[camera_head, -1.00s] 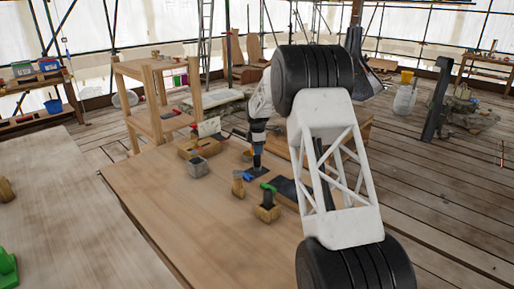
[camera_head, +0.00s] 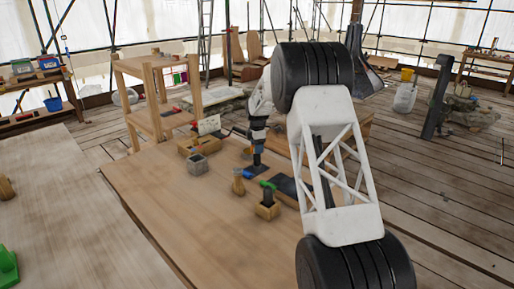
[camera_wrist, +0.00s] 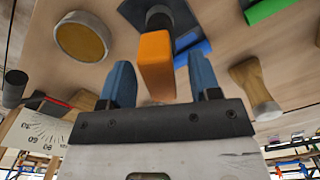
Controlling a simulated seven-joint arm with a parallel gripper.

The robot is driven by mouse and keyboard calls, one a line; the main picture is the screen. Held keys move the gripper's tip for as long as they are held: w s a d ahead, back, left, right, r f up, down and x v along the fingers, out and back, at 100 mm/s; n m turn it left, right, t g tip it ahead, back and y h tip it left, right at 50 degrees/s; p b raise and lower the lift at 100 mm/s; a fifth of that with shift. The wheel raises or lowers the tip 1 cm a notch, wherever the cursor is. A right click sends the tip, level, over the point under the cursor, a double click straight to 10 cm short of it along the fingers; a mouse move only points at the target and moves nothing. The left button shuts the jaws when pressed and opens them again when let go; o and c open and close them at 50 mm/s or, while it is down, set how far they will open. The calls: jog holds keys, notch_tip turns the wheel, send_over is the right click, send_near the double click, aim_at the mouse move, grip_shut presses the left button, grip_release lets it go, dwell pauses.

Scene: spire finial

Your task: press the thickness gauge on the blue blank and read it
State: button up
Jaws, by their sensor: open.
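My gripper (camera_wrist: 162,85) is open in the wrist view, its two blue fingers apart. An upright orange block (camera_wrist: 156,58), perhaps the gauge's grip, stands between them with a gap on each side. Behind it is a dark round part (camera_wrist: 160,18) over a dark plate (camera_wrist: 183,22). A blue piece (camera_wrist: 192,52), possibly the blue blank, lies by the plate's edge. In the head view, my gripper (camera_head: 257,155) points down over the plate (camera_head: 255,170), beside a small blue piece (camera_head: 267,184). A white card with a numbered scale (camera_wrist: 32,132) is at lower left in the wrist view; no reading is legible.
A round brass-faced disc (camera_wrist: 82,38) is close. The table's near left is clear.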

jog(key=shift+r, duration=3.85)
jog(key=shift+r, duration=0.1)
jog(key=shift+s+d+r, duration=0.1)
jog(key=shift+s+r, duration=0.05)
jog(key=shift+s, duration=0.05)
jog(key=s+d+r+m, duration=0.35)
jog(key=s+r, duration=0.25)
jog(key=s, duration=0.6)
jog(key=s+d+r+m+t, duration=0.1)
jog(key=s+d+r+m, duration=0.4)
jog(key=s, duration=0.6)
jog(key=s+d+r+m, duration=0.25)
jog(key=s+r, duration=0.45)
jog(key=s, duration=0.5)
jog(key=s+d+f+m, duration=0.1)
jog(key=s+f+m, duration=0.1)
jog(key=s, duration=1)
jog(key=s+d+f+m+t, duration=0.1)
jog(key=s+m, duration=0.3)
jog(key=s, duration=0.9)
jog(key=s+d+f+m, duration=0.3)
jog(key=s+f+m, duration=0.1)
jog(key=s, duration=0.9)
jog(key=shift+s+d+t, duration=0.2)
jog(key=shift+s+t, duration=0.05)
jog(key=shift+t, duration=0.05)
